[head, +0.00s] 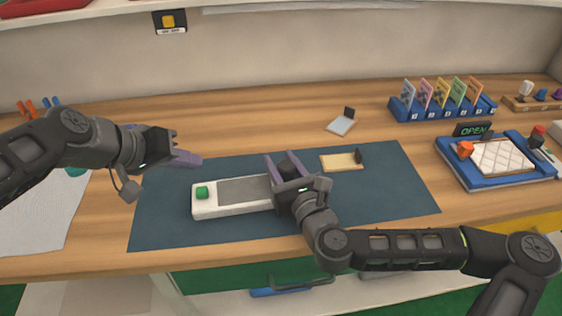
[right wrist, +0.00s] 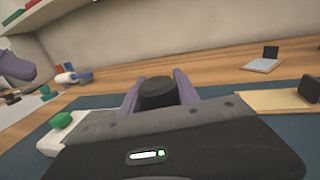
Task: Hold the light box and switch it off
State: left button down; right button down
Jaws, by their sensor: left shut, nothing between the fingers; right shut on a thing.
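The light box (head: 238,207) is a long white case with a grey panel, lying on the dark mat in the head view. A green button (head: 202,192) sits on its left end. The button also shows in the right wrist view (right wrist: 62,120). My right gripper (head: 284,170) is at the right end of the box, its purple fingers shut around a black round knob (right wrist: 157,93). My gripper hides that end of the box. My left gripper (head: 187,159) is shut and empty, up and left of the button, apart from the box.
The dark mat (head: 390,200) also bears a small tan board (head: 340,162) with a dark block. A grey plate (head: 341,126) lies behind it. To the right are a blue card rack (head: 440,112) and a blue tray (head: 470,177). A pale cloth (head: 40,215) lies at left.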

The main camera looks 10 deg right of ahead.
jog(key=c, duration=0.8)
grip_release()
jog(key=shift+r, duration=0.15)
notch_tip(320, 180, up, 10)
jog(key=shift+f, duration=0.1)
pick_arm(q)
jog(key=shift+r, duration=0.1)
pick_arm(e)
jog(key=shift+a, duration=0.1)
